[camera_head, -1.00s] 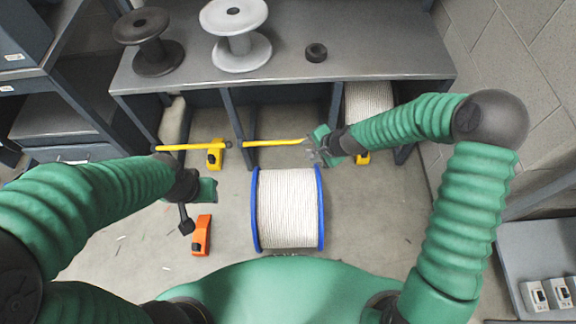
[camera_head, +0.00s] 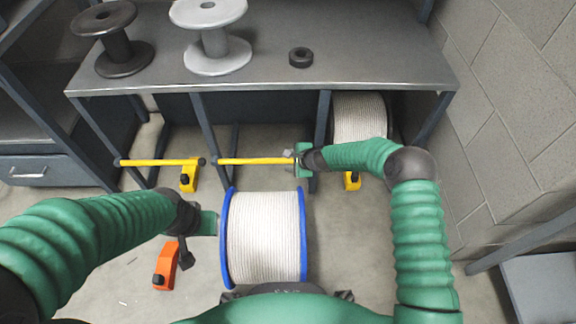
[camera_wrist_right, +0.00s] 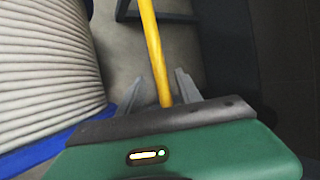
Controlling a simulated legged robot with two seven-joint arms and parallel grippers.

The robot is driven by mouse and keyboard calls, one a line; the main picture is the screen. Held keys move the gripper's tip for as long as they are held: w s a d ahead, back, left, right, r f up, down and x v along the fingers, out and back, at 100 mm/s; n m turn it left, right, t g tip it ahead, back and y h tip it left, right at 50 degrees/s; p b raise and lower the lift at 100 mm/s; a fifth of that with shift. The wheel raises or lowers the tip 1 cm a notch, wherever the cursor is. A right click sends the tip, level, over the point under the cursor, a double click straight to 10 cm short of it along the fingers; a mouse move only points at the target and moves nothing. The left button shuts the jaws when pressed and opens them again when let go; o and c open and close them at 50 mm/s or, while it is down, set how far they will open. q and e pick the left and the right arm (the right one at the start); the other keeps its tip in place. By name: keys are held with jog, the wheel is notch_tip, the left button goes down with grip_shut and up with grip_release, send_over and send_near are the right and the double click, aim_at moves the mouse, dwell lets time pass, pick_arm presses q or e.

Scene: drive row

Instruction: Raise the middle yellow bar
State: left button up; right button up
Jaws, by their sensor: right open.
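The middle yellow bar (camera_head: 255,161) runs level across the front of the bench's middle bay, its left end at a bench leg. My right gripper (camera_head: 297,161) is at the bar's right end. In the right wrist view the bar (camera_wrist_right: 154,52) passes between the two spread grey fingers of my right gripper (camera_wrist_right: 173,88), with gaps on both sides. My left gripper (camera_head: 210,223) is low, beside the left blue flange of the white spool; its fingers are not clear.
A blue-flanged spool of white rope (camera_head: 264,237) stands on the floor before the middle bay. Another yellow bar (camera_head: 158,162) is at left. Yellow blocks (camera_head: 188,178) and an orange block (camera_head: 165,267) sit on the floor. The grey bench (camera_head: 270,70) overhangs the bars.

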jog(key=shift+x, duration=1)
grip_shut()
dwell(0.7)
